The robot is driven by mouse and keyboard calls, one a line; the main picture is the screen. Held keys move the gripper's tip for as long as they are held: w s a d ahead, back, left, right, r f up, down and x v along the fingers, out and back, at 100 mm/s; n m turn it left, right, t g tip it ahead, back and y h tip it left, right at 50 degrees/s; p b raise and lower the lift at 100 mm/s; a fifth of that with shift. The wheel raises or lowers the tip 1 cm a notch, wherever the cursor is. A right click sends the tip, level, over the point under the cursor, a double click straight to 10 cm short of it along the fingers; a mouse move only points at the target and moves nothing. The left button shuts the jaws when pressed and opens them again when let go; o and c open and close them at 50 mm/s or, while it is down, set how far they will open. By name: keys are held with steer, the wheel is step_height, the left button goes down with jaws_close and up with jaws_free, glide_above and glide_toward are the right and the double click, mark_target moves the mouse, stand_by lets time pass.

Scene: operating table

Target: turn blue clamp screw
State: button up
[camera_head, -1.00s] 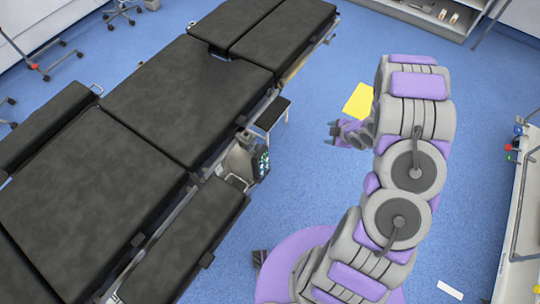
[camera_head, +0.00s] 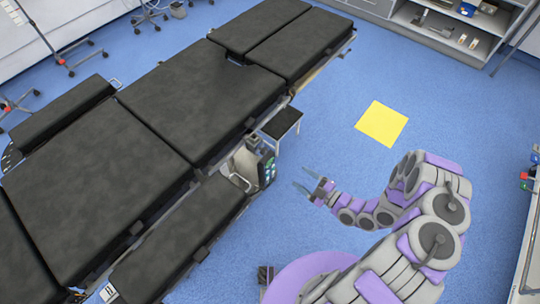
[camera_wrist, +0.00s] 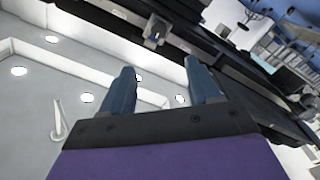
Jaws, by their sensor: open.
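The operating table (camera_head: 195,90) has black pads and stands on the left in the head view. My gripper (camera_head: 303,181) is right of the table's near side, apart from it, with its fingers pointing left. In the wrist view my gripper (camera_wrist: 163,80) has two blue-grey fingers spread apart with nothing between them. Beyond the fingertips, a small grey clamp-like fitting (camera_wrist: 155,32) sits on the dark table side, slightly left of centre. I cannot make out a blue clamp screw in either view.
A control panel (camera_head: 267,171) on the table's column and a small black step stool (camera_head: 282,122) are near my gripper. A yellow floor square (camera_head: 382,124) lies on open blue floor. Shelves (camera_head: 450,30) stand at the back right.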

mark_target(266, 153)
steer(key=b+x, duration=0.2)
steer(key=x, duration=1.4)
steer(key=shift+w+a, duration=0.15)
steer(key=shift+w, duration=0.1)
steer(key=c, duration=1)
